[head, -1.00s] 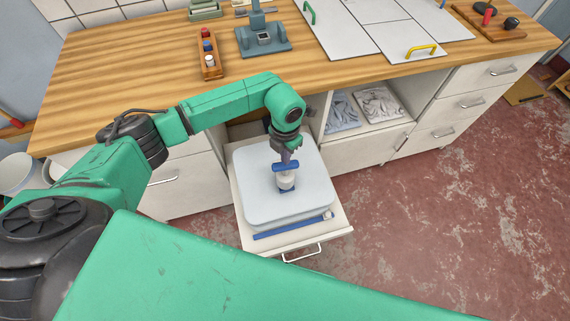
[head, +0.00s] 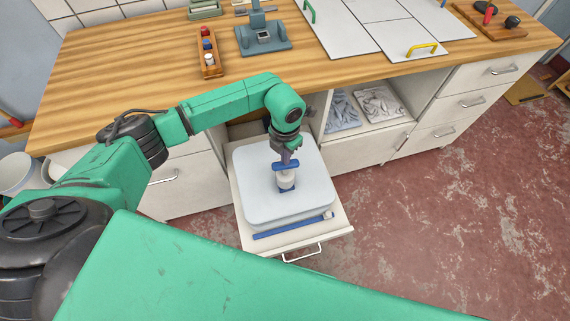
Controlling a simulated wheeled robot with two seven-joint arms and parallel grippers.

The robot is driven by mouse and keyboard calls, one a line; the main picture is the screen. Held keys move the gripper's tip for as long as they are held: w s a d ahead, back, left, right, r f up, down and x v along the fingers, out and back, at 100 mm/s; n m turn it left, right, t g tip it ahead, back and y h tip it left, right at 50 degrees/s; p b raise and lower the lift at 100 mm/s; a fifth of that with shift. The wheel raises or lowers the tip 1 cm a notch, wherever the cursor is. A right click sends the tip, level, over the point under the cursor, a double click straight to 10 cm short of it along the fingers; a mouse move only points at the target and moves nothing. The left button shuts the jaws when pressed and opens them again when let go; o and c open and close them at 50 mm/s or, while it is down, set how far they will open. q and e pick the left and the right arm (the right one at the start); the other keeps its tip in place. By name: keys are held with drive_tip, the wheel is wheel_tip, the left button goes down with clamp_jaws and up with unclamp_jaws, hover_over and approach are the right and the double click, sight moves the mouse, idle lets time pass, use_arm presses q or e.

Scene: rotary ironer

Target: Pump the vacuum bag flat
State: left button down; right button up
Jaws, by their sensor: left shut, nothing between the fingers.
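The vacuum bag (head: 262,205) is a pale, rounded, puffed block lying in the pulled-out drawer (head: 340,238) in the head view. A blue strip with a small white piece (head: 290,226) runs along its front edge. A hand pump (head: 287,181) with a white body, blue base and blue crossbar handle stands upright on top of the bag. My left gripper (head: 286,158) points down at the handle from above, its fingers shut with nothing between them. It appears to touch the handle or be just over it. My right gripper is not in view.
The wooden worktop (head: 130,70) lies behind the drawer, with a small rack of bottles (head: 209,55) and a grey-blue device (head: 263,38). An open cubby to the right holds two folded grey packs (head: 378,103). The red floor right of the drawer is clear.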

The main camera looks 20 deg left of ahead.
sight(285, 173)
use_arm(q)
drive_tip(key=shift+f+b, duration=2.6)
drive_tip(key=shift+f, duration=0.6)
drive_tip(key=shift+r, duration=0.1)
drive_tip(key=shift+r+p, duration=1.65)
drive_tip(key=shift+r, duration=0.55)
drive_tip(key=shift+f+b, duration=2.65)
drive_tip(key=shift+f, duration=0.45)
drive_tip(key=shift+r, duration=0.15)
